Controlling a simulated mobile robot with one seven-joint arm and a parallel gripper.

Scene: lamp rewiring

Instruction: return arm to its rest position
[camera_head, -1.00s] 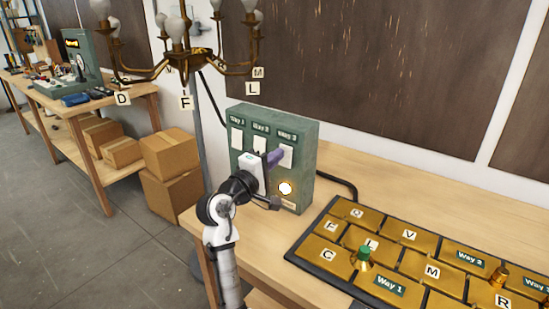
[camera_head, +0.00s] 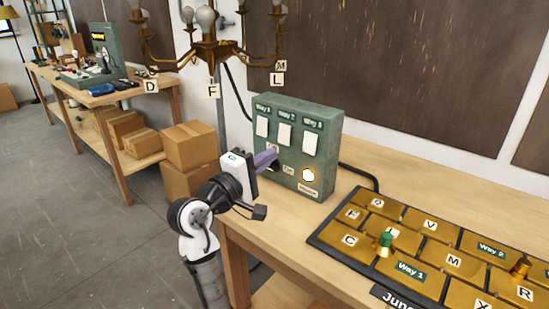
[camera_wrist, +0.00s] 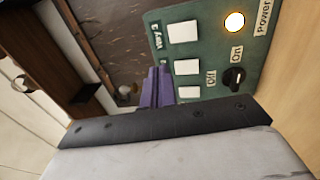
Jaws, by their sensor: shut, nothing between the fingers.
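My gripper (camera_head: 266,160) has purple fingers and is shut and empty. It is held in front of the lower left of the green switch box (camera_head: 322,143), above the near left end of the table. In the wrist view its purple fingers (camera_wrist: 156,89) point past the side of the box (camera_wrist: 215,55). The box carries three white switches, marked Way 1, Way 2 and Way 3. A lit round lamp (camera_wrist: 234,22) and a black Off/On knob (camera_wrist: 234,77) show there. The knob stands near the On label.
A brass chandelier (camera_head: 208,52) with tags hangs behind and above my arm. A board of brass plates (camera_head: 437,254) with a green-topped post lies right on the table (camera_head: 262,236). Cardboard boxes (camera_head: 190,146) and another bench (camera_head: 122,95) stand at the left.

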